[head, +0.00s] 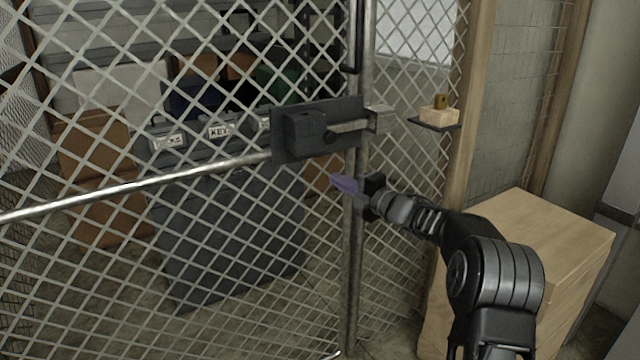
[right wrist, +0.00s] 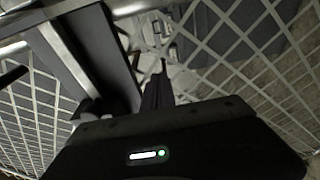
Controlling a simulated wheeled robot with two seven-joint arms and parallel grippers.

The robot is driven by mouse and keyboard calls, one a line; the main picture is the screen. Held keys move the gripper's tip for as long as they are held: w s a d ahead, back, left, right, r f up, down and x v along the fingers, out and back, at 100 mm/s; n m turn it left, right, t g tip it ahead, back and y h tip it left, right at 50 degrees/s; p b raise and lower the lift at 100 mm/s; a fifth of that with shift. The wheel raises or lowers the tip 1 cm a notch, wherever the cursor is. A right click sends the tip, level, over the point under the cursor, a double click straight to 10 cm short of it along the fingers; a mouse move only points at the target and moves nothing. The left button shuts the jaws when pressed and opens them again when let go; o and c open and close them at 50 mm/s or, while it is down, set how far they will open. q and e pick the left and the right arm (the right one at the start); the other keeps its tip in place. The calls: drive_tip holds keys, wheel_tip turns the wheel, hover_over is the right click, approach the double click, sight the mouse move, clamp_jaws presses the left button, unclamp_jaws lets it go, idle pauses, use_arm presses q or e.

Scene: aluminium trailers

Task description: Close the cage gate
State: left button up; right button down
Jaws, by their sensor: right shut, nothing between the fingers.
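The cage gate (head: 230,185) is a chain-link panel with a metal frame and a horizontal bar, filling the left and middle of the head view. Its dark latch plate (head: 290,135) with a lever sits at the gate's right edge, beside the fixed post (head: 366,80). The gate's edge stands close along the post; I cannot tell whether the latch is engaged. My right gripper (head: 343,184) is shut and empty, just below the latch plate in front of the gate's edge. In the right wrist view its fingers (right wrist: 157,92) point at the mesh. My left gripper is out of view.
A wooden crate (head: 535,240) stands at the right near my right arm. A small shelf (head: 435,124) by the wooden post carries a brass padlock (head: 440,101) on a block. Behind the mesh are a dark cabinet (head: 225,230) and cardboard boxes (head: 92,145).

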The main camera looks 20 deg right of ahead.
drive_tip(key=d, duration=0.8)
drive_tip(key=shift+s+d+f+p, duration=0.3)
drive_tip(key=shift+s+p, duration=0.05)
drive_tip(key=shift+s, duration=0.1)
